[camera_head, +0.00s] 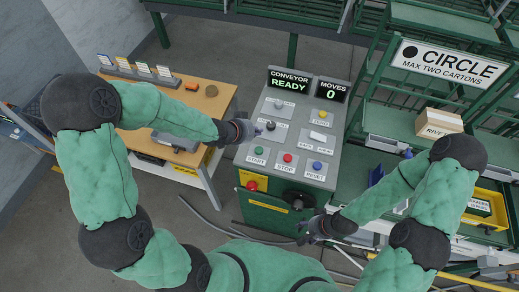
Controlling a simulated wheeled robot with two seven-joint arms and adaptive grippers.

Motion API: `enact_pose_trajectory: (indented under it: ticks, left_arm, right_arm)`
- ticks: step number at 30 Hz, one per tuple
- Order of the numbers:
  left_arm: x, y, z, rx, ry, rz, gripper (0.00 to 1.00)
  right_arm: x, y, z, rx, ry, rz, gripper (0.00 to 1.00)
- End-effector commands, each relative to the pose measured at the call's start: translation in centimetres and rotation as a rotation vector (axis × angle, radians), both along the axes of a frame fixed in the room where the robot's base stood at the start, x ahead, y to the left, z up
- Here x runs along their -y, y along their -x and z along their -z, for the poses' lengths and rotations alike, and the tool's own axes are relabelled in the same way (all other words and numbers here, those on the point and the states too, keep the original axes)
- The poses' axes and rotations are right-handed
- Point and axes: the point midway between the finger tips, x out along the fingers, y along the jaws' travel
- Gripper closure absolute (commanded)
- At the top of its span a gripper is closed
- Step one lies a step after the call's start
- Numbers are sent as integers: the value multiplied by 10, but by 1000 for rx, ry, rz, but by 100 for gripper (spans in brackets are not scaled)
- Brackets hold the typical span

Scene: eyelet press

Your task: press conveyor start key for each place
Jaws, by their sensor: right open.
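The control console (252,169) stands in the middle with a light grey panel. Its front row has a green START key (259,150), a red STOP key (287,158) and a blue RESET key (317,165). Several other keys or knobs sit further back. The display (289,82) reads CONVEYOR READY, and the display beside it (330,92) reads MOVES 0. My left gripper (256,129) is at the panel's left edge, above and left of the START key; its fingers are too small to read. My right gripper (302,238) is open and empty, low in front of the console.
A wooden table (213,92) with a card rack (138,72) stands at left. At right, a green rack carries a CIRCLE, MAX TWO CARTONS sign (450,63) and a carton (438,122). A red button (252,186) is on the console's front. Cables lie on the floor.

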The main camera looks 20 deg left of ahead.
Motion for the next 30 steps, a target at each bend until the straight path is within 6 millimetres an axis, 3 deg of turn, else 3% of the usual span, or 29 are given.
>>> enact_pose_trajectory:
  ticks: [21,30]
  left_arm:
    - [0,0,75,0,1,-1,100]
    - [0,0,86,0,0,0,100]
  right_arm:
    - [0,0,73,0,0,0,40]
    - [0,0,82,0,0,0,40]
